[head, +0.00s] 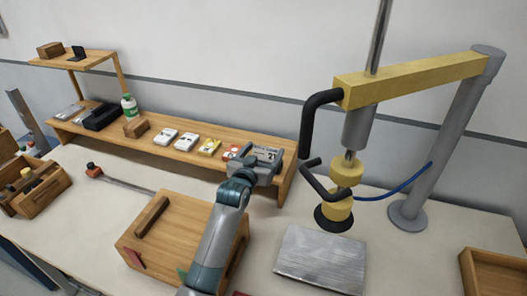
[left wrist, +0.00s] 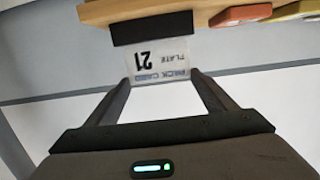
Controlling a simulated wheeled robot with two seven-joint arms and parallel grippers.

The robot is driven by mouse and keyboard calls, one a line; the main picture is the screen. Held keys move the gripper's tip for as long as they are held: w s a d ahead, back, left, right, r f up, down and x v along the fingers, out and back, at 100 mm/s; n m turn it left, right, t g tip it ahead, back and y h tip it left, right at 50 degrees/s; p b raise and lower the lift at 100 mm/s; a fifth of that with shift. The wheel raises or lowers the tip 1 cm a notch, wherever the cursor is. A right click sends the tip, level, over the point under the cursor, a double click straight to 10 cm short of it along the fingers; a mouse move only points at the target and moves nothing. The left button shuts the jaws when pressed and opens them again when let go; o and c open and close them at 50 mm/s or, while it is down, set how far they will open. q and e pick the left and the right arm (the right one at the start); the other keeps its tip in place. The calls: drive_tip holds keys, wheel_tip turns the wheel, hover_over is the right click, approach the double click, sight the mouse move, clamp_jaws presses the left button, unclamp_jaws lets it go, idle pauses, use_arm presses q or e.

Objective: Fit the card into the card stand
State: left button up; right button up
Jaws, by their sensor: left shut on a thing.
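A pale card (head: 268,153) printed with a large 21 is at the right end of the long wooden shelf. My left gripper (head: 256,172) is shut on it. In the left wrist view the card (left wrist: 157,62), reading PLATE 21 and PACK CARD upside down, sits between the fingertips (left wrist: 157,80). Its far edge meets a dark block (left wrist: 152,27), seemingly the card stand, on the shelf. I cannot tell whether the card is inside its slot or only against it. In the head view the gripper and card hide this block. My right gripper is not in view.
The wooden shelf (head: 170,143) holds a red-marked pack (head: 231,152), a yellow pack (head: 209,146), white packs, a wooden block and a green bottle (head: 129,107). A wooden box (head: 180,235) and a metal plate (head: 320,258) are on the table. A yellow press (head: 410,80) stands at right.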

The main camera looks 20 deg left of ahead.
use_arm(q)
drive_tip(key=shift+f, duration=0.15)
drive_tip(key=o, duration=1)
drive_tip(key=shift+s+b, duration=0.3)
drive_tip(key=shift+s, duration=0.45)
drive_tip(key=shift+s+a+r+b, duration=0.1)
drive_tip(key=shift+s+r+b, duration=0.3)
drive_tip(key=shift+s, duration=1.35)
drive_tip(key=shift+s+a+r+b, duration=0.1)
drive_tip(key=shift+s+r+b, duration=0.3)
drive_tip(key=shift+s, duration=1.3)
drive_tip(key=shift+s+r+b, duration=0.25)
drive_tip(key=shift+s+b, duration=0.3)
drive_tip(key=shift+s, duration=1.2)
drive_tip(key=shift+f, duration=0.1)
